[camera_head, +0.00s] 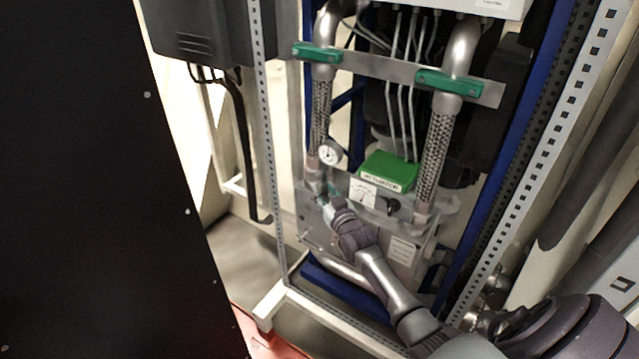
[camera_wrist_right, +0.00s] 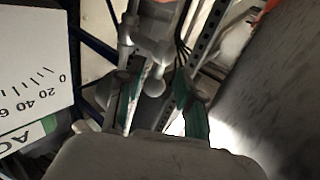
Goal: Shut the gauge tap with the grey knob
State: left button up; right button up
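The round gauge (camera_head: 330,152), with a white dial, sits on the left braided pipe in the head view. My right gripper (camera_head: 326,192) is just below the gauge, at the left of the clear panel; it covers the tap in the head view. In the right wrist view a small grey rounded knob (camera_wrist_right: 154,87) on pale fittings shows between the two green-padded fingers of my right gripper (camera_wrist_right: 160,92). The fingers stand apart, with gaps beside the knob. I cannot tell how deep between them it lies. My left gripper is not in view.
A green actuator box (camera_head: 388,171), a white scale plate (camera_head: 363,193) and a black knob (camera_head: 393,206) are right of my right gripper. The scale plate also fills the left of the wrist view (camera_wrist_right: 30,75). A perforated upright (camera_head: 265,130) stands left; a braided hose (camera_head: 434,155) stands right.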

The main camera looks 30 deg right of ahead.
aim_at(320, 185)
jog(key=shift+w+d, duration=0.25)
jog(key=shift+w, duration=1)
jog(key=shift+w+d, duration=0.1)
jog(key=shift+w, duration=0.3)
jog(key=shift+c, duration=0.8)
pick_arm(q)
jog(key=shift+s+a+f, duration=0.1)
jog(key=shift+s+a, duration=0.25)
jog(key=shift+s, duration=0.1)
pick_arm(e)
grip_shut()
